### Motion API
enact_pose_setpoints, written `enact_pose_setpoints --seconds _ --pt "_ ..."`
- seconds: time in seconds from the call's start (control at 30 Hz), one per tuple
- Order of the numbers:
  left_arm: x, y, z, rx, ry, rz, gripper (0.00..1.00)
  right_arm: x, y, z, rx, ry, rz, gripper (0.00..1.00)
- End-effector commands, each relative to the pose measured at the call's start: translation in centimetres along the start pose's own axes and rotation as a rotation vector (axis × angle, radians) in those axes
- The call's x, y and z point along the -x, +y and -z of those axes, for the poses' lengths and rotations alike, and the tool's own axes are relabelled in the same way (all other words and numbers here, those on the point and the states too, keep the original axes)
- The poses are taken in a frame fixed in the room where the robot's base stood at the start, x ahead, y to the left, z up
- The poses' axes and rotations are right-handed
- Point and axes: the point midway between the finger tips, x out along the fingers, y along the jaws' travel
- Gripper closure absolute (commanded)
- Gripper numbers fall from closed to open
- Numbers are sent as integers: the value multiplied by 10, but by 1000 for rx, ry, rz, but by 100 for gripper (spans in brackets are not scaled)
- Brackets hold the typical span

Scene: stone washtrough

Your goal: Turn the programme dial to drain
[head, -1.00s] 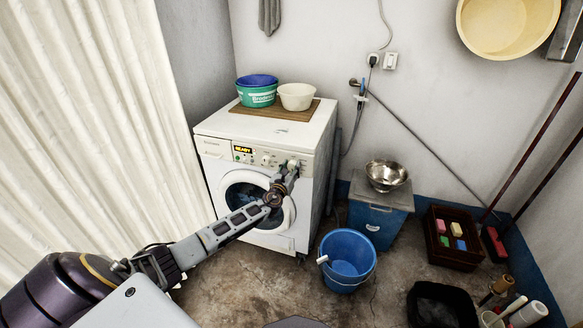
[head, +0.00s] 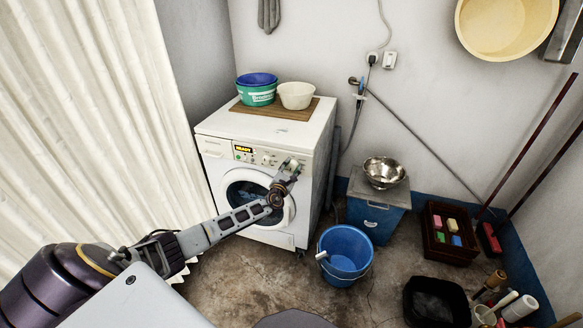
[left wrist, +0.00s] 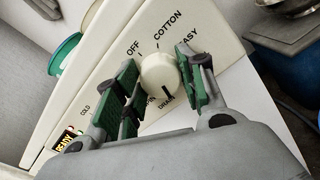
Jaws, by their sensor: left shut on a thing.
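The washing machine (head: 225,174) is white and stands against the wall, its front panel facing me. My left gripper (head: 289,165) is at the right part of that panel and covers the dial in the head view. In the left wrist view the programme dial (left wrist: 159,72) is a round cream knob with a dark pointer line. My left gripper (left wrist: 160,80) is shut on it, one green pad at each side. The pointer line is toward the lower right, by the DRAIN label (left wrist: 166,104). OFF, COTTON and EASY are printed around the knob. My right gripper is not in view.
The panel display (head: 243,149) reads READY. A green tub (head: 257,97) and a cream bowl (head: 296,96) sit on top of the machine. A blue bucket (head: 346,252) stands on the floor to its right, near a blue box (head: 376,218) with a metal bowl.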

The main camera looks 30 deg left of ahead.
Motion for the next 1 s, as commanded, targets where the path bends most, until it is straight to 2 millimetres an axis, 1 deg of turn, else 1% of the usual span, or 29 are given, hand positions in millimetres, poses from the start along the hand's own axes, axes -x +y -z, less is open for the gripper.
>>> enact_pose_setpoints --seconds 0.1,0.3,0.7,0.73,0.87,1.0 --pt "0 0 -1 -34 0 1 84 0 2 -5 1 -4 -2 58" --pt "0 0 0 -62 0 0 84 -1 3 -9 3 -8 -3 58" --pt "0 -1 0 -65 0 0 84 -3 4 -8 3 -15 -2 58" --pt "0 -1 0 -65 0 0 56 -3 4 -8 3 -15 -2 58" --pt "0 -1 0 -65 0 0 40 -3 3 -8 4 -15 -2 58" --pt "0 0 0 -65 0 0 39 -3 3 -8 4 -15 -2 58"
